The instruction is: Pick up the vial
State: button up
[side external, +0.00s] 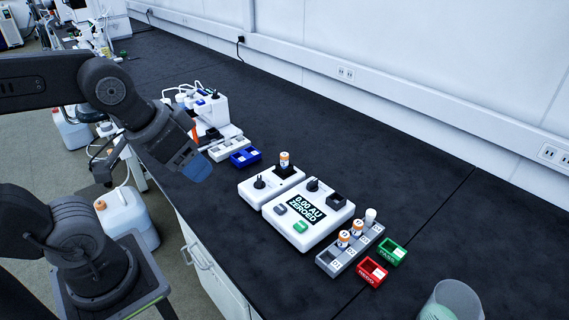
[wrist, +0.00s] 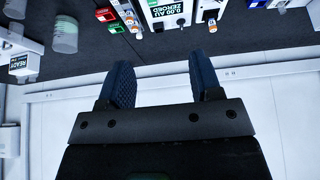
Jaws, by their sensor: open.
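An orange-and-white vial (side external: 284,159) stands upright in the small white unit at the back left of the device; it also shows at the top of the wrist view (wrist: 212,26). Two more orange-labelled vials (side external: 344,239) (side external: 357,227) and a white-topped vial (side external: 370,216) stand in the grey rack (side external: 335,262). Which one the task means, I cannot tell. My gripper (side external: 196,168) is open and empty, left of the device and apart from every vial. In the wrist view its two blue fingers (wrist: 162,75) are spread with nothing between them.
The white device (side external: 297,239) reads "0.00 AU ZEROED". A red box (side external: 372,270) and a green box (side external: 392,252) sit beside the rack. A blue tray (side external: 245,157) lies behind. A clear beaker (side external: 452,302) stands at the front right. The black bench toward the wall is clear.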

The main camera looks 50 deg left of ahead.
jog(key=w+a+r+n+g, duration=0.1)
jog(key=w+r+n, duration=0.15)
jog(key=w, duration=0.35)
jog(key=w+a+r+n+g, duration=0.1)
jog(key=w+a+n, duration=0.15)
jog(key=w, duration=0.35)
jog(key=n+g, duration=0.4)
jog(key=n, duration=0.8)
send_over(285, 155)
notch_tip(285, 155, down, 15)
notch_tip(285, 155, down, 9)
jog(key=shift+s+d+r, duration=0.1)
jog(key=shift+r, duration=0.1)
jog(key=shift+a+f, duration=0.15)
jog(key=shift+f, duration=1.2)
jog(key=shift+a+f, duration=0.1)
jog(key=shift+f, duration=1.25)
jog(key=shift+c, duration=0.2)
